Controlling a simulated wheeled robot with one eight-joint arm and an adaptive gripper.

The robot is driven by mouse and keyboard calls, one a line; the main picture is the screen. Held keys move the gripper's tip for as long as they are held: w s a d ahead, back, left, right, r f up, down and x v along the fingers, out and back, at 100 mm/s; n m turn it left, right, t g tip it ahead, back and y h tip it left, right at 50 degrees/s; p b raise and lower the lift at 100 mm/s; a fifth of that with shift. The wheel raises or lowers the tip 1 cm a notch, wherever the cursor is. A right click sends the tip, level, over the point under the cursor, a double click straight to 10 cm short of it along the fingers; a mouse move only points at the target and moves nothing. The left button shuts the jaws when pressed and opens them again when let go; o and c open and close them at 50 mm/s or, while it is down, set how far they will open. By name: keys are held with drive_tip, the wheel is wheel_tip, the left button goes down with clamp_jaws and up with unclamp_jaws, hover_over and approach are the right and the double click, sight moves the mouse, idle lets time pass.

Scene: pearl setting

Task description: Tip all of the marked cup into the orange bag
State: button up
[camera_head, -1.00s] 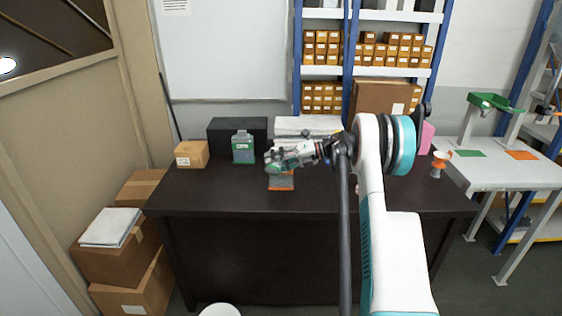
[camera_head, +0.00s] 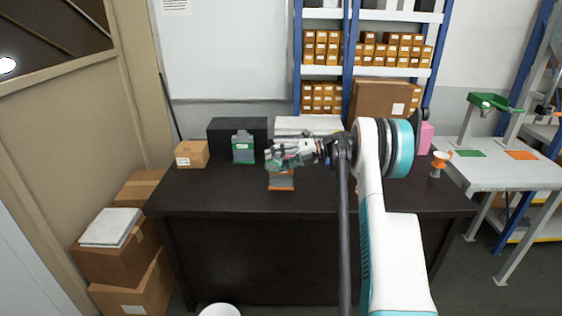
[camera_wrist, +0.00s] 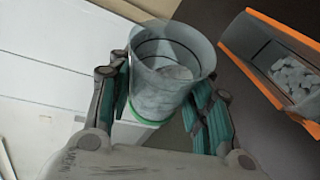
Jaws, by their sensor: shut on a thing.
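The marked cup (camera_wrist: 160,84) is clear-walled with a dark line around it and a green band near its base. My gripper (camera_wrist: 160,108) is shut around its sides. A pale grey mass shows inside the cup. The orange bag (camera_wrist: 268,28) is open-topped with an orange rim, at the right of the wrist view, apart from the cup, with grey lumps inside. In the head view the orange bag (camera_head: 281,186) stands on the dark table just below my gripper (camera_head: 272,158), which partly hides it. The cup is hard to make out there.
A green-and-grey bag (camera_head: 243,148) stands to the left on the table (camera_head: 240,200). Behind are a black box (camera_head: 225,130) and white sheets or boxes (camera_head: 305,124). A cardboard box (camera_head: 191,154) sits at the left. The table's front is clear.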

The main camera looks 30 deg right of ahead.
sight(273, 146)
drive_tip(key=shift+w+d+r+m+y, duration=0.4)
drive_tip(key=shift+w+d+r+m, duration=0.1)
drive_tip(key=shift+m, duration=0.2)
idle(0.6)
drive_tip(key=shift+w+d+r+m+y, duration=0.2)
drive_tip(key=shift+r+m+y, duration=0.2)
drive_tip(key=shift+m, duration=0.25)
drive_tip(key=shift+w+d+r+m+y, duration=0.15)
drive_tip(key=shift+r+m+y, duration=0.2)
drive_tip(key=shift+m, duration=0.3)
idle(0.9)
drive_tip(key=shift+w+d+r+m+y, duration=0.25)
drive_tip(key=shift+d+r+m+y, duration=0.1)
drive_tip(key=shift+m, duration=0.55)
drive_tip(key=shift+w+d+r+m+y, duration=0.2)
drive_tip(key=shift+m+y, duration=0.1)
drive_tip(key=shift+m, duration=0.6)
idle(1.3)
drive_tip(key=n, duration=0.1)
drive_tip(key=s+a+n+h, duration=0.1)
drive_tip(key=shift+f+n, duration=0.4)
drive_tip(key=shift+w+f, duration=0.1)
